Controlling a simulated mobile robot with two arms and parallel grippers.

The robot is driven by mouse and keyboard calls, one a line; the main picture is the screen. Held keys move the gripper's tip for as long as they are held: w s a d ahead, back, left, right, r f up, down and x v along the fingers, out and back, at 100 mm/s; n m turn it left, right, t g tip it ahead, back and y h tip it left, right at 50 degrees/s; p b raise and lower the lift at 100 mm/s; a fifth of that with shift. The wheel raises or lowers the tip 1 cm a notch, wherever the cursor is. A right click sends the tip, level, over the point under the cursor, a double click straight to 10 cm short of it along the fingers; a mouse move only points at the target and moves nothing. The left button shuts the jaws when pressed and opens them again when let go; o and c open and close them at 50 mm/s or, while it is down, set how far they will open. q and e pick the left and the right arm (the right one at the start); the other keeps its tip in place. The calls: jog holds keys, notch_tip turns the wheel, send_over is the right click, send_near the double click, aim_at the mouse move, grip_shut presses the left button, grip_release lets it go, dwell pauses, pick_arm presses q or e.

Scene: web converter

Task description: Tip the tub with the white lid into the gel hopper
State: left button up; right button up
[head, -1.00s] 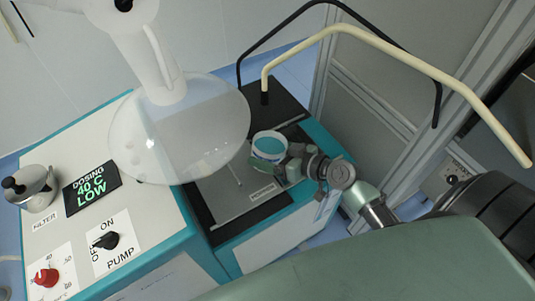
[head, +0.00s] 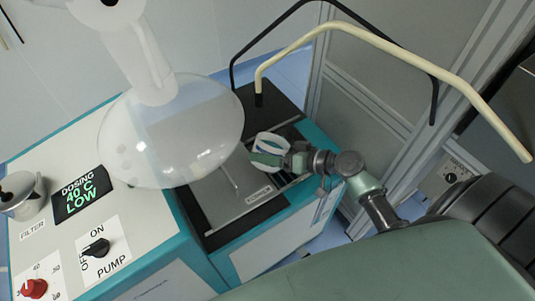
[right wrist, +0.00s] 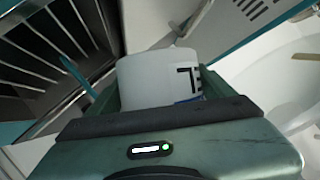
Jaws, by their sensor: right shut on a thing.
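My right gripper (head: 268,157) is shut on a white tub (head: 268,141) and holds it tilted above the gel hopper's black-framed top (head: 222,238). A green finger crosses the tub's side. In the right wrist view the tub (right wrist: 160,76) shows a white wall with partly hidden black print between the fingers. I see no white lid on it. The hopper's grey cover plate (head: 212,200), with an upright handle, lies left of the tub. A dark barred opening (right wrist: 50,55) shows beside the tub in the right wrist view, with a teal strip I cannot identify. My left gripper is out of view.
A large clear dome (head: 172,130) on a white arm hangs left of the tub. Black and cream bent rails (head: 395,62) arch behind and right. The control panel (head: 60,255) has knobs, a filter pot (head: 22,195) and a "DOSING 40 C LOW" display (head: 82,194).

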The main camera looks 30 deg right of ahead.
jog(key=m+y, duration=0.1)
jog(key=f+m, duration=0.1)
jog(key=shift+w+d+m+y, duration=0.1)
jog(key=shift+m+y, duration=0.3)
jog(key=shift+r, duration=0.2)
jog(key=shift+w+d+r+m+y+p, duration=0.15)
jog(key=shift+r+m+y+p, duration=0.2)
jog(key=shift+m+p, duration=0.25)
jog(key=shift+s+d+r+m+y+p, duration=0.1)
jog(key=shift+r+m+y+p, duration=0.15)
jog(key=shift+r+m+p, duration=0.25)
jog(key=shift+f+m+t, duration=0.15)
jog(key=shift+m+t, duration=0.15)
jog(key=shift+w+d+r+m+t+y+b, duration=0.15)
jog(key=shift+d+r+m+y+b, duration=0.2)
jog(key=shift+m, duration=0.4)
jog(key=shift+w+d+r+m+t+y+b, duration=0.15)
jog(key=shift+d+r+m+y+b, duration=0.2)
jog(key=shift+m, duration=0.4)
jog(key=shift+w+d+r+m+t+y+b, duration=0.15)
jog(key=shift+d+r+m+t+b, duration=0.15)
jog(key=shift+m, duration=0.55)
jog(key=shift+w+d+r+m+t+y+b, duration=0.15)
jog(key=shift+d+r+m+t+y, duration=0.15)
jog(key=shift+m, duration=0.6)
jog(key=shift+w+d+r+m+t+y+b, duration=0.15)
jog(key=shift+d+m, duration=0.25)
jog(key=shift+m, duration=0.45)
